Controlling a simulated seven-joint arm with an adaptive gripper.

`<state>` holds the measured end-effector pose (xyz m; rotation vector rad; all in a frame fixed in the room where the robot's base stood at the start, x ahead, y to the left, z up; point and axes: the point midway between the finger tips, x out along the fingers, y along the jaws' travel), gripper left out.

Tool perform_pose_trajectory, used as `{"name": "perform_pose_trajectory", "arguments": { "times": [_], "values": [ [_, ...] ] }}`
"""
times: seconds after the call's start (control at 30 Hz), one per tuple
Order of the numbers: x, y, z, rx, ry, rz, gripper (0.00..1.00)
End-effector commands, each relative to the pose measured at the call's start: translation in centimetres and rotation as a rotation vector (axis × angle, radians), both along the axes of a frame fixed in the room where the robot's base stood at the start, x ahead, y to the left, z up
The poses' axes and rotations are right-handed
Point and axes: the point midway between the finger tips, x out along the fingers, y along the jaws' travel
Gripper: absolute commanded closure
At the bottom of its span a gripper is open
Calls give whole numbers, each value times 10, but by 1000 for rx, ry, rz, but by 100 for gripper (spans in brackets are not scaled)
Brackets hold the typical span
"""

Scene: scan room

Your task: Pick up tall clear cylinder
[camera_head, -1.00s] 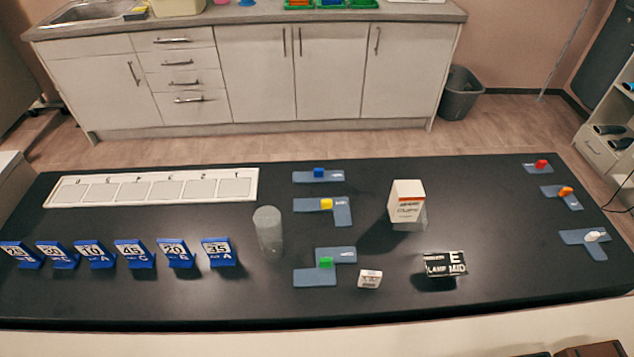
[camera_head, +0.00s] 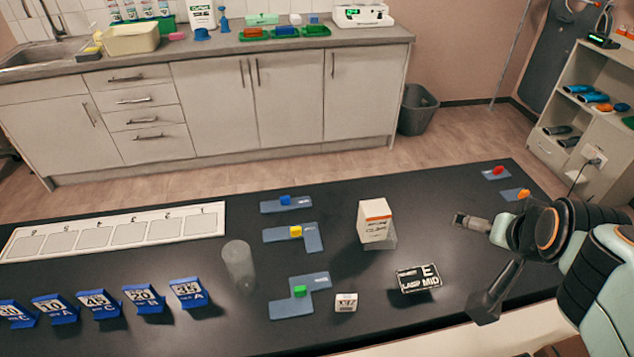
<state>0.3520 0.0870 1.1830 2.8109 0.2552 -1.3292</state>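The tall clear cylinder (camera_head: 238,266) stands upright on the black table, left of the middle. It is see-through and looks greyish. My gripper (camera_head: 474,262) has come in from the right edge, over the right part of the table. Its two fingers are spread apart, with nothing between them.
Blue-grey pads with a blue block (camera_head: 285,200), a yellow block (camera_head: 296,231) and a green block (camera_head: 300,291) lie right of the cylinder. A small white box (camera_head: 346,302) is nearby. Blue number stands (camera_head: 188,292) and a white slotted board (camera_head: 120,233) are to the left.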

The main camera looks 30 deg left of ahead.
Motion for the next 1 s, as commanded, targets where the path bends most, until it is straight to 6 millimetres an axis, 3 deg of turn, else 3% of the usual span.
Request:
{"name": "perform_pose_trajectory", "arguments": {
  "times": [0.1,0.17,0.23,0.3,0.4,0.5,0.6,0.7,1.0],
  "values": [
    [39,95,-9,14,-68,167,5],
    [44,157,-24,21,-88,269,5],
    [31,231,-52,18,-87,398,5],
    [-1,293,-89,-4,-55,525,5],
    [-56,345,-138,-50,12,669,5],
    [-101,366,-172,-94,63,763,5],
    [-125,377,-185,-112,78,815,5],
    [-129,383,-190,-111,77,828,5],
    [-114,403,-229,-112,77,825,5]
  ]
}}
